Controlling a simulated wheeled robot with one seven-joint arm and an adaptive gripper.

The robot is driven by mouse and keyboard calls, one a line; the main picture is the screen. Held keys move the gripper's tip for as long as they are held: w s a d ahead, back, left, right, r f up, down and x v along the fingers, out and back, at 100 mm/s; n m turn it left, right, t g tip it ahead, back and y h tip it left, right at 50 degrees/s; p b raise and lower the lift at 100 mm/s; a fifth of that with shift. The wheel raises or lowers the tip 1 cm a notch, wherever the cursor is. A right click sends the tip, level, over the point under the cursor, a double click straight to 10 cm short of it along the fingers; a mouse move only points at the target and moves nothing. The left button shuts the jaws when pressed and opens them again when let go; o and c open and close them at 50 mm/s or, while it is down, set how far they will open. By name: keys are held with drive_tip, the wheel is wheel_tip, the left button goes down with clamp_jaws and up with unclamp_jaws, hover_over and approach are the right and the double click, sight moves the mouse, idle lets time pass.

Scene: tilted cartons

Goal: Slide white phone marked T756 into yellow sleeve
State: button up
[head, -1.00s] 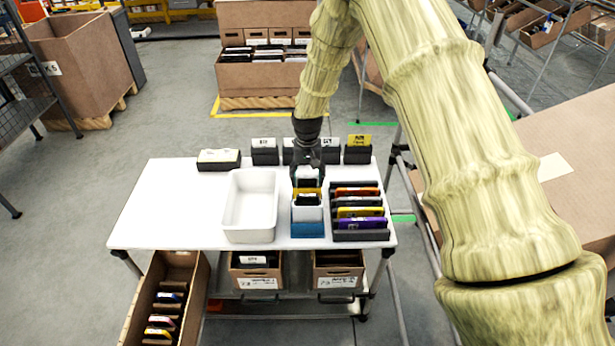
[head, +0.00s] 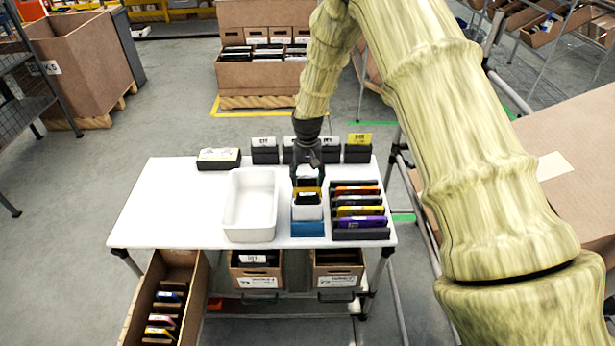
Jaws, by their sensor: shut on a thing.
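My gripper (head: 308,178) points down over the back of a short row of sleeves on the white table. It is shut on a phone, which is mostly hidden by the fingers; its T756 mark cannot be read. The yellow sleeve (head: 308,190) is the rearmost of the row, directly below and in front of the fingers. A white sleeve (head: 307,213) and a blue one (head: 308,229) stand in front of it. The phone appears to be at the yellow sleeve's mouth, but how deep it sits I cannot tell.
A dark rack (head: 360,234) with several coloured phones stands close on the right. An empty white tray (head: 250,237) stands on the left. Several dark holders with label cards, one yellow card (head: 359,139), line the table's back edge. The table's left part is clear.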

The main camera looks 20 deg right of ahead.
idle(0.4)
drive_tip(key=o, duration=1)
drive_tip(key=shift+o, duration=0.2)
wheel_tip(320, 180, up, 12)
wheel_tip(320, 180, up, 7)
drive_tip(key=p, duration=0.5)
idle(0.5)
